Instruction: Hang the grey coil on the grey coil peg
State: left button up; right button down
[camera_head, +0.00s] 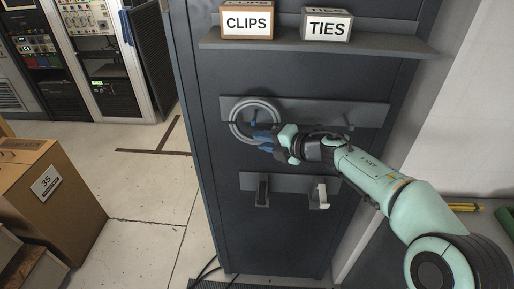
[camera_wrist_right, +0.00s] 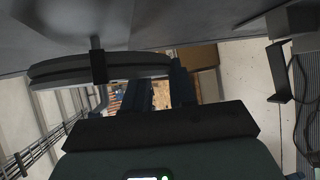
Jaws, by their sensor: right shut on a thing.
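The grey coil (camera_head: 234,123) is a ring held upright against the dark panel, at the left end of the upper grey rail (camera_head: 310,108). In the right wrist view the coil (camera_wrist_right: 62,70) shows edge-on with a black band around it. My right gripper (camera_head: 264,139), with blue fingers, is shut on the coil's lower right part; its fingers (camera_wrist_right: 163,82) also show in the wrist view. A short peg (camera_head: 253,124) shows inside the ring; a peg (camera_wrist_right: 95,43) also shows beside the coil in the wrist view. I cannot tell whether the coil rests on it. My left gripper is out of view.
A shelf (camera_head: 300,43) above bears boxes marked CLIPS (camera_head: 246,22) and TIES (camera_head: 327,26). A lower rail (camera_head: 290,182) has a black hook (camera_head: 262,190) and a white-tipped hook (camera_head: 320,194). A cardboard box (camera_head: 45,205) stands at left; the floor between is open.

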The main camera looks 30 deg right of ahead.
jog(key=shift+s+a+f+b, duration=0.15)
jog(key=shift+s+f+b, duration=0.1)
jog(key=shift+b, duration=0.15)
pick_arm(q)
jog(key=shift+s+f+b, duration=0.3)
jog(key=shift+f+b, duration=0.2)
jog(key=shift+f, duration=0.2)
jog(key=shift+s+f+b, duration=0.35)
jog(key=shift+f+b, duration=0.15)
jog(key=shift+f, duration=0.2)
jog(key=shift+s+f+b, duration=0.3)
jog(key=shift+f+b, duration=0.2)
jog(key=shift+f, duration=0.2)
pick_arm(e)
jog(key=s+a, duration=0.6)
jog(key=s, duration=0.5)
jog(key=shift+a, duration=0.3)
